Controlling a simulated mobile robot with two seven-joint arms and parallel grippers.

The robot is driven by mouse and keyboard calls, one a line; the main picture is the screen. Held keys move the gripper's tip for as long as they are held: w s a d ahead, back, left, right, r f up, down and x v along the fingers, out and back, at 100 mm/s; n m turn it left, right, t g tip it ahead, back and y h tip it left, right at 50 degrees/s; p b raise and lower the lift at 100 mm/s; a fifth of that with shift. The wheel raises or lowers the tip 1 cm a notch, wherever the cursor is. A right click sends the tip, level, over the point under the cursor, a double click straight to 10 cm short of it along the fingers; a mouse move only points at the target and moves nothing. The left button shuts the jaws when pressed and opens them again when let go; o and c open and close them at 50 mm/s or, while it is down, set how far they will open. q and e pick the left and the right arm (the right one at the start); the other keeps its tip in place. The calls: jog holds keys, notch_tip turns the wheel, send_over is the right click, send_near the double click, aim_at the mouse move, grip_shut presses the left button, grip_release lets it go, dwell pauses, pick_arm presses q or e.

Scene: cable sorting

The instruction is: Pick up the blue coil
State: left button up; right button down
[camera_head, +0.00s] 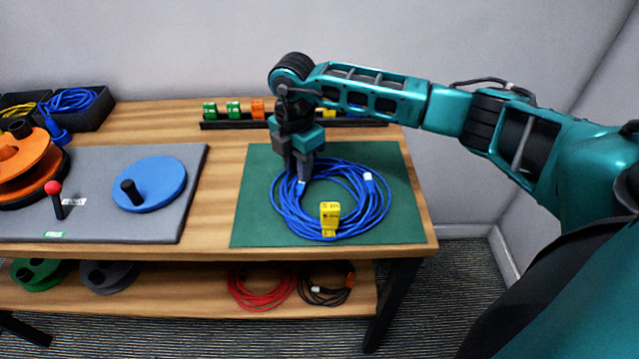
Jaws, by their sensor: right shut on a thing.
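The blue coil (374,212) is a loose ring of blue cable lying on the green mat (251,192) at the right of the table. It has pale connectors and a yellow tag marked "5 m" (330,213) at its front. My right gripper (302,183) points down at the coil's back left part, and its fingers are shut on the blue cable there. The coil still appears to lie on the mat. The exact contact between the fingertips is partly hidden. My left gripper is out of view.
A grey board (190,197) with a blue disc (150,183) and an orange reel (25,165) is at left. Bins with yellow and blue cables (70,100) stand behind it. A black rail (225,125) with coloured blocks runs along the back. Red and black coils lie on the lower shelf (215,295).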

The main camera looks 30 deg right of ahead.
jog(key=shift+r, duration=0.1)
notch_tip(320, 180, up, 20)
jog(key=p, duration=0.2)
dwell(0.8)
